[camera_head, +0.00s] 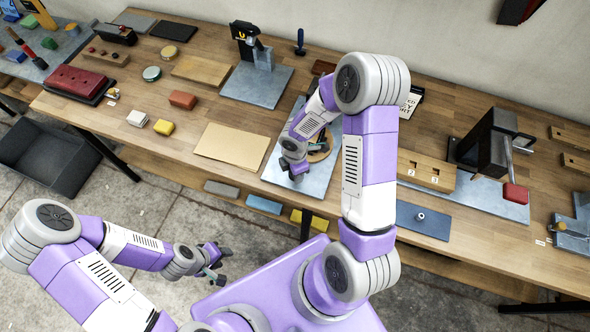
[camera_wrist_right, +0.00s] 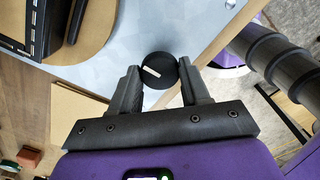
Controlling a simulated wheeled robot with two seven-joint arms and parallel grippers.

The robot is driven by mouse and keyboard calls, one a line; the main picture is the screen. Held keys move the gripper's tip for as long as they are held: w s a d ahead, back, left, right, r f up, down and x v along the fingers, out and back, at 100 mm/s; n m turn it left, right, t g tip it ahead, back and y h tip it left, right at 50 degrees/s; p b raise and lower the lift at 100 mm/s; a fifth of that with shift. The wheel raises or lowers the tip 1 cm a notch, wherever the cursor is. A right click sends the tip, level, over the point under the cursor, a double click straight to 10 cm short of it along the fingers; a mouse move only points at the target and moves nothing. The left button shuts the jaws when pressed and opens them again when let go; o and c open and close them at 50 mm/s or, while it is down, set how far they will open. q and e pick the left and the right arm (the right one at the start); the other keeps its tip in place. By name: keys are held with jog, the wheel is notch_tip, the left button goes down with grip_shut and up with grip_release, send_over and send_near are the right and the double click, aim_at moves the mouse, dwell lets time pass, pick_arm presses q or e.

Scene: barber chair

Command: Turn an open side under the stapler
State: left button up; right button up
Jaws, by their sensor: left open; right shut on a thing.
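A round tan disc (camera_head: 322,146) lies on a grey-blue plate (camera_head: 318,184), partly hidden by my right arm. A dark frame-like piece on this disc shows at the top left of the right wrist view (camera_wrist_right: 32,25); its open side is not clear. My right gripper (camera_head: 298,175) is at the near part of the plate, shut on a round black knob (camera_wrist_right: 158,70) with a white mark. A black upright device (camera_head: 245,40) on another plate may be the stapler; I cannot tell. My left gripper (camera_head: 214,262) is open and empty, in front of the bench.
A tan sheet (camera_head: 232,148) lies left of the plate. A wooden block with holes (camera_head: 427,171), a blue plate (camera_head: 424,220) and a black press with a red-ended lever (camera_head: 490,145) stand to the right. A dark bin (camera_head: 45,155) is at the left.

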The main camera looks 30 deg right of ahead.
dwell(0.4)
jog(key=o, duration=1)
jog(key=shift+o, duration=0.2)
notch_tip(320, 180, up, 8)
jog(key=shift+f+p, duration=0.15)
jog(key=shift+p, duration=0.65)
jog(key=s+a+f+m+y, duration=0.4)
jog(key=s+a+f+m, duration=0.85)
jog(key=m, duration=0.65)
notch_tip(320, 180, down, 11)
jog(key=w+b, duration=0.1)
jog(key=b, duration=0.8)
jog(key=shift+w+a+m+t, duration=0.2)
jog(key=shift+a+m+t, duration=0.1)
